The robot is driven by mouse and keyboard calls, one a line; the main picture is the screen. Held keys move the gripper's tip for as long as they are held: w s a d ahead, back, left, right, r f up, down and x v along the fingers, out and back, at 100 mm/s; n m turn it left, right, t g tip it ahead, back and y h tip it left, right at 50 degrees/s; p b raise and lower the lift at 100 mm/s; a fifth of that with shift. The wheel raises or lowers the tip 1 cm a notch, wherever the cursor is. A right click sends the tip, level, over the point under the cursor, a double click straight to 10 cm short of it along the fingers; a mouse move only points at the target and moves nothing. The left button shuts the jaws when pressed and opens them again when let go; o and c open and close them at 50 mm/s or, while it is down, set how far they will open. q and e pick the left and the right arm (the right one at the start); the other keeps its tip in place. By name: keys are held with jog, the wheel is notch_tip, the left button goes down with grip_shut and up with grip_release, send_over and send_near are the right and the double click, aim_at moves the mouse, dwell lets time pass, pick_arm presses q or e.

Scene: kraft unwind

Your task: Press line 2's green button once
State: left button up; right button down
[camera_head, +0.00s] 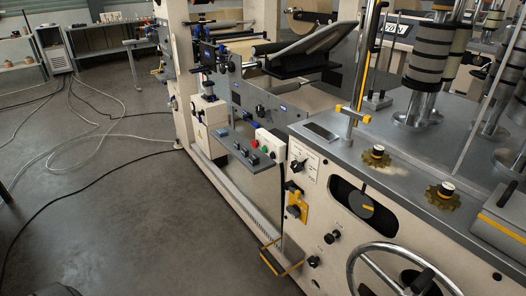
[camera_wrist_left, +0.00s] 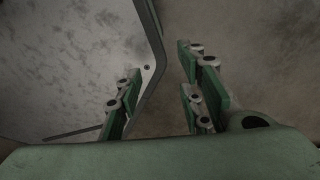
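A small white control box (camera_head: 271,141) sits on the side of the machine near the middle of the head view. It bears a green button (camera_head: 265,149) and a red button (camera_head: 255,143). I cannot read any label that ties it to line 2. My left gripper (camera_wrist_left: 160,66) shows only in the left wrist view, with its green-padded fingers apart and nothing visible between them. Bare grey floor and a dark bent bar are behind it. Neither gripper shows in the head view, so their distance from the buttons cannot be told.
A grey panel with dark knobs (camera_head: 238,147) adjoins the control box. A handwheel (camera_head: 392,270) and a black-and-yellow pedal-like part (camera_head: 277,262) stick out nearer. Cables (camera_head: 95,125) lie on the floor at left. The floor (camera_head: 130,220) in front is otherwise open.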

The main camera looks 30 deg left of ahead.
pick_arm(q)
grip_shut()
dwell(1.3)
